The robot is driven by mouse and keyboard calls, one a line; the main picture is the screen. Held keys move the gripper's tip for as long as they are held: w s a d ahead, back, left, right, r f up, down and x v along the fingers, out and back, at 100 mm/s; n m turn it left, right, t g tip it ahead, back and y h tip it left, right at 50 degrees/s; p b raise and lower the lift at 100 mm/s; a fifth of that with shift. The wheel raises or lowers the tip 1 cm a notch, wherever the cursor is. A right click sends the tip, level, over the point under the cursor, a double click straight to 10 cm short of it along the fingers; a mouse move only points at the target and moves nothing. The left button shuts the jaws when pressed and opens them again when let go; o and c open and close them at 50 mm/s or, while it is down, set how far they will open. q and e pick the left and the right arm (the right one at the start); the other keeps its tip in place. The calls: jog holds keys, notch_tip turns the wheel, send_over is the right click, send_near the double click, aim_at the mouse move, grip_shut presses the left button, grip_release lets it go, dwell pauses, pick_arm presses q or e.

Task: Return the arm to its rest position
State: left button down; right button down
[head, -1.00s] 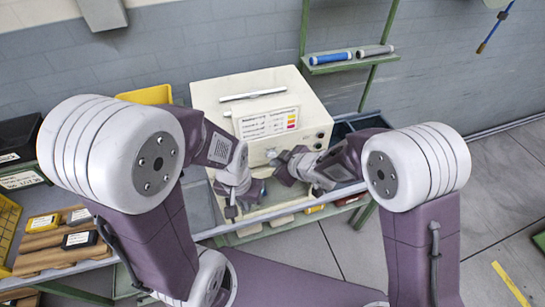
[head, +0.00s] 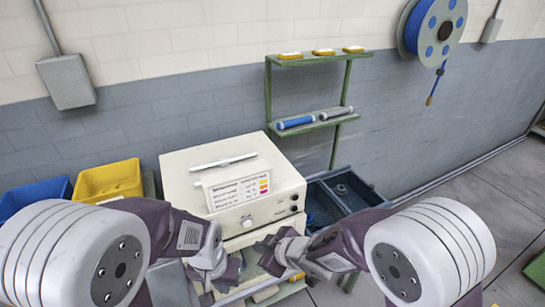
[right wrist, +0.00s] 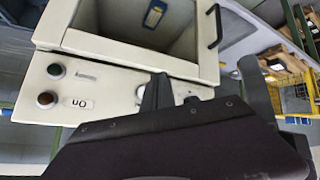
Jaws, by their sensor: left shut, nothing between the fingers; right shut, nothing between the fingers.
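My left gripper (head: 228,272) is in front of the cream machine (head: 226,225), low in the head view. It is shut and empty. My right gripper (head: 270,254) is just to its right and slightly higher, in front of the machine's lower part. It is also shut and empty. Both purple-and-white arms are bent inward from the sides. In the right wrist view, dark gripper parts cover the lower middle. The cream machine (right wrist: 110,82) behind them shows an open compartment, a red button and a dark button.
A yellow bin (head: 108,181) and a blue bin (head: 36,194) stand left of the machine. A dark blue tub (head: 345,190) is on its right. A green rack (head: 268,95) behind holds a blue tube (head: 297,122) and a grey one. Open floor lies at right.

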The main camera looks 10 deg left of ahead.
jog(key=w+d+f+m+t+h+b, duration=0.1)
jog(key=w+d+f+m+b, duration=0.15)
jog(key=d+b, duration=0.2)
jog(key=w+d+f+m+t+h+b, duration=0.1)
jog(key=w+d+m+t+b, duration=0.1)
jog(key=w+d+b, duration=0.3)
jog(key=s+d+f+m+g+h+b, duration=0.1)
jog(key=s+d+f+m+h, duration=0.15)
jog(key=d, duration=0.45)
jog(key=s+d+f+m+h+b, duration=0.1)
jog(key=d+f+m+h, duration=0.15)
jog(key=d, duration=0.55)
jog(key=s+d+f+m+g, duration=0.1)
jog(key=s+f+m+g, duration=0.1)
jog(key=s, duration=0.5)
jog(key=s+d+f+m+g, duration=0.2)
jog(key=s+f+m+g, duration=0.1)
jog(key=s, duration=0.4)
jog(key=shift+s+d+f+g, duration=0.2)
jog(key=shift+s+f+g, duration=0.15)
jog(key=shift+g, duration=0.45)
